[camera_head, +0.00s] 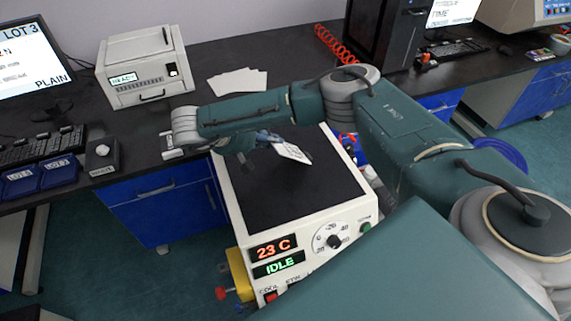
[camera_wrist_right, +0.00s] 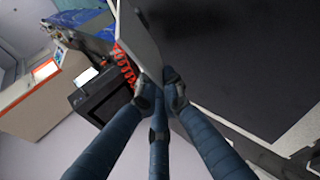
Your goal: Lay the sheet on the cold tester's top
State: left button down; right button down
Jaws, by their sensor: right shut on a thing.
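The tester (camera_head: 232,212) is a white box with a flat black top (camera_head: 290,195). Its front displays read 23 C and IDLE. The sheet is tilted and held by one end. In the right wrist view, the fingertips (camera_wrist_right: 160,98) pinch the sheet (camera_wrist_right: 139,42) at its edge, and the black top (camera_wrist_right: 240,50) lies behind. I cannot tell how high the sheet is. My left gripper is not in view.
A dark bench (camera_head: 200,105) runs behind the tester, carrying a white machine (camera_head: 142,68), several white papers (camera_head: 238,82), a keyboard (camera_head: 40,148) and blue LOT trays (camera_head: 58,171). A coiled red hose (camera_head: 338,45) hangs by a black cabinet. The near part of the tester's top is clear.

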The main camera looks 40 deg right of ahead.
jog(key=c, duration=2.1)
grip_release()
jog(key=shift+p+v, duration=2.2)
jog(key=shift+v, duration=1.8)
jog(key=shift+r, duration=0.15)
jog(key=r+p, duration=0.2)
jog(key=a+r+p, duration=0.1)
jog(key=r+p, duration=0.1)
jog(key=r, duration=0.1)
jog(key=a+r+p, duration=0.1)
jog(key=r+p, duration=0.1)
jog(key=shift+s+a+r, duration=0.15)
jog(key=shift+r, duration=0.25)
jog(key=shift+f, duration=0.1)
